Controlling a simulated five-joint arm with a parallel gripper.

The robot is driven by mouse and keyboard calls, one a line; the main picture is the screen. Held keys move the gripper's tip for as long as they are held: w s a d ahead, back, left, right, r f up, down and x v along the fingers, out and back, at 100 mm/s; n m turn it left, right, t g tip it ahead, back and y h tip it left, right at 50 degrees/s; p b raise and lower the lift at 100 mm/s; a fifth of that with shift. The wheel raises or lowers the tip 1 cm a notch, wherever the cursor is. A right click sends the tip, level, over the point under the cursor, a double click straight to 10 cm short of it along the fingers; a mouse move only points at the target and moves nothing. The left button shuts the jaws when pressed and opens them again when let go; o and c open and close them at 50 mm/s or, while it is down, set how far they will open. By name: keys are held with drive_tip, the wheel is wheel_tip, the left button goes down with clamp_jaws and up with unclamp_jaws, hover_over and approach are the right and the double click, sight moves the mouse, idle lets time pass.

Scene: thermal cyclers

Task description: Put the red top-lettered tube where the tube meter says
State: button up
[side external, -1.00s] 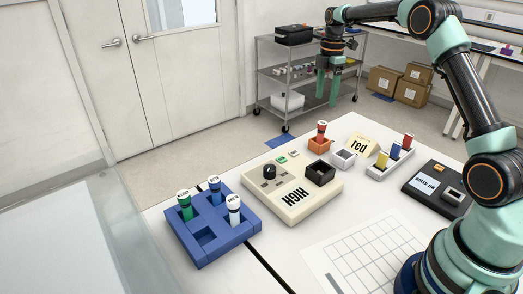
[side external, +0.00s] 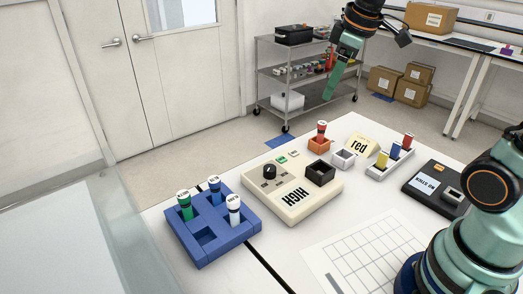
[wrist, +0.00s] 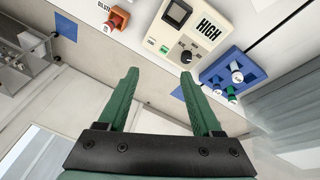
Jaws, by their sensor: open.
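A red tube (side external: 321,131) stands upright in an orange block (side external: 319,146) at the back of the table. Another red tube (side external: 408,141) stands in a white rack (side external: 378,174) farther right; I cannot tell which has lettering on top. The beige meter (side external: 311,204) reads "HIGH" and has a black knob (side external: 269,171) and a dark square socket (side external: 320,171). My gripper (side external: 332,92) is open and empty, high beyond the table's back edge. In the wrist view my gripper (wrist: 160,74) has its fingers apart, with the meter (wrist: 205,22) and orange block (wrist: 117,20) ahead.
A blue rack (side external: 250,226) at front left holds green, blue and white-topped tubes and has an empty slot. A small white holder (side external: 342,158), a black device (side external: 424,186) and a grid sheet (side external: 360,262) lie to the right.

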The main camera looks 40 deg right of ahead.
drive_tip(key=s+a+f+m+t, duration=0.1)
drive_tip(key=s+a+f+m, duration=0.3)
drive_tip(key=s, duration=0.4)
drive_tip(key=shift+s+a+m+t, duration=0.25)
drive_tip(key=shift+a+m+t, duration=0.15)
drive_tip(key=shift+m, duration=0.2)
drive_tip(key=shift+r, duration=0.1)
idle(0.4)
